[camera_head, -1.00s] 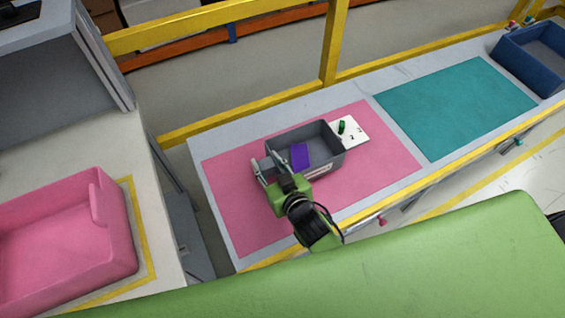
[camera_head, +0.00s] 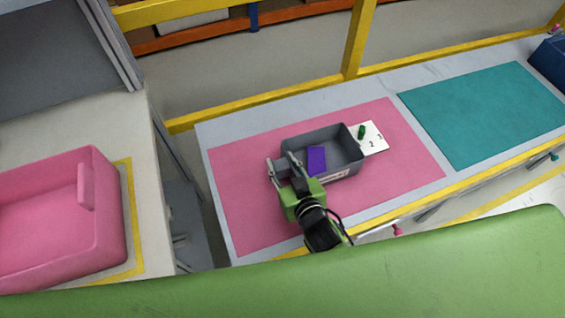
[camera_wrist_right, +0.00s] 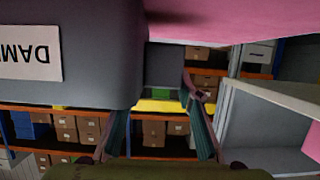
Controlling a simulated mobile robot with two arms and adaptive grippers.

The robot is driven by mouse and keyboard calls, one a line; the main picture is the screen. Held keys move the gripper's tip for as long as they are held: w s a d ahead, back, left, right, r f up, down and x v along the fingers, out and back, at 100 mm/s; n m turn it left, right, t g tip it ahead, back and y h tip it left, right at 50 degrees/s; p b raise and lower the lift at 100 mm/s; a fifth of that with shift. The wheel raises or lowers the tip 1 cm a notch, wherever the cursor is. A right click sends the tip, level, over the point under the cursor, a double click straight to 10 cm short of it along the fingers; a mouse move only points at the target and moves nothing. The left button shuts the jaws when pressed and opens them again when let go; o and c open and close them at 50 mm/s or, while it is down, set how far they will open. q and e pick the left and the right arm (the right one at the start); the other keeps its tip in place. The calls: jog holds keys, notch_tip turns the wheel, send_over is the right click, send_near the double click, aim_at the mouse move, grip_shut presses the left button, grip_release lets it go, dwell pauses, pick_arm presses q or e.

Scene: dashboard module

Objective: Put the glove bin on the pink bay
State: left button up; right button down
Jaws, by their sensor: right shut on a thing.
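The grey open bin (camera_head: 345,174) has a purple block (camera_head: 317,158) inside it. In the head view it is over the right-middle of the pink bay (camera_head: 245,205), and I cannot tell whether it fully rests there. The right wrist view shows the bin (camera_wrist_right: 95,90) upside down, with a white label reading "DAM" and cut off. The pink surface is along the top of that view. My right gripper (camera_head: 283,167) is at the bin's left end, shut on its wall. The fingers also show in the wrist view. My left gripper is not in view.
A white card (camera_head: 374,138) with a small green item lies against the bin's right end. A teal bay (camera_head: 485,112) is to the right, with a blue bin (camera_head: 552,62) beyond. A pink tote (camera_head: 60,225) stands on the left table. A yellow rail (camera_head: 355,45) runs behind.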

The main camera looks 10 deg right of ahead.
jog(key=c, duration=1.5)
grip_release()
jog(key=shift+f, duration=0.1)
jog(key=shift+o, duration=0.2)
jog(key=v, duration=1.2)
jog(key=shift+b, duration=0.35)
jog(key=shift+d, duration=0.1)
